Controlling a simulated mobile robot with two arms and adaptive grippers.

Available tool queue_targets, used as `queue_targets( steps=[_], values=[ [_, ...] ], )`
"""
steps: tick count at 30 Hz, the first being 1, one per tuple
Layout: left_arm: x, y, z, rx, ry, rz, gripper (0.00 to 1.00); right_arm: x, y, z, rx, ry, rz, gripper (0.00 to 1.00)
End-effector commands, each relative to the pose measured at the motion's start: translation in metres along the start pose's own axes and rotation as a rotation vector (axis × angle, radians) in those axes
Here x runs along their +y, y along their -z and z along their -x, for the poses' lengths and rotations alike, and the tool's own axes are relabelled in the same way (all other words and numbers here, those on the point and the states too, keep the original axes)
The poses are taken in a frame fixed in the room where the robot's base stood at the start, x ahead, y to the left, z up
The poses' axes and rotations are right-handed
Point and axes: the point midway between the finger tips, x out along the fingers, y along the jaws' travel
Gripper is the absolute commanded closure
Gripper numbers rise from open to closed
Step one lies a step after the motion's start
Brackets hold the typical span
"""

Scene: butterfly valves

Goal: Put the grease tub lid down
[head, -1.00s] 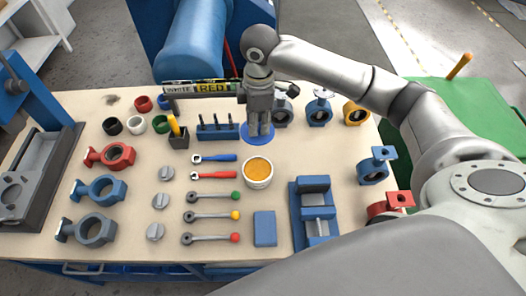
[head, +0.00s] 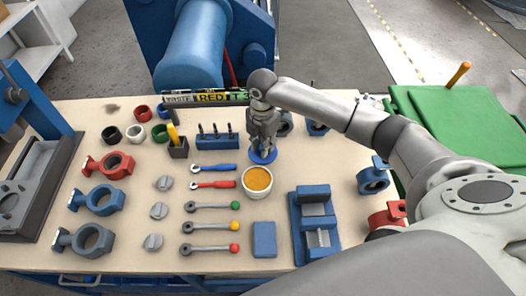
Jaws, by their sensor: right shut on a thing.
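The blue grease tub lid (head: 263,157) is a flat round disc at the lower end of my right gripper (head: 264,146). The gripper points down and is shut on the lid. The lid is just behind the open grease tub (head: 257,182), a white tub filled with orange grease. Whether the lid touches the table top or hangs slightly above it, I cannot tell. My gripper's fingers hide part of the lid. My left gripper does not show.
A blue tool holder (head: 217,137) stands left of the lid. Blue-handled (head: 213,168) and red-handled (head: 212,184) tools lie left of the tub. A blue vise (head: 315,222) is to the right. A sign bar (head: 208,97) stands behind. Bare table (head: 325,160) lies right of the lid.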

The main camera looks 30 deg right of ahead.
Motion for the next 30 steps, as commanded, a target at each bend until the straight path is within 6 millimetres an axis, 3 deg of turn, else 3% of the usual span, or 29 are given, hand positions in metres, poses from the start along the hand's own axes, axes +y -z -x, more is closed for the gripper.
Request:
queue_targets(
  steps=[10, 21, 22, 27, 30],
  values=[
    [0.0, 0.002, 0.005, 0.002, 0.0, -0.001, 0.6, 0.0, 0.0, -0.038, 0.0, 0.001, -0.001, 1.0],
    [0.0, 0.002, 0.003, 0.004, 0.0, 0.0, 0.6, 0.0, 0.0, -0.043, -0.001, 0.0, -0.001, 1.0],
    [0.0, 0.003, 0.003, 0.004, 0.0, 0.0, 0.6, 0.0, 0.0, -0.043, -0.001, -0.001, -0.001, 0.76],
    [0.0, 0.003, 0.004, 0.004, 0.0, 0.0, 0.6, 0.0, 0.0, -0.043, -0.001, -0.001, -0.001, 0.55],
    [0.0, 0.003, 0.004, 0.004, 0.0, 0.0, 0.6, 0.0, 0.0, -0.043, -0.001, 0.0, -0.001, 0.55]
  ],
)
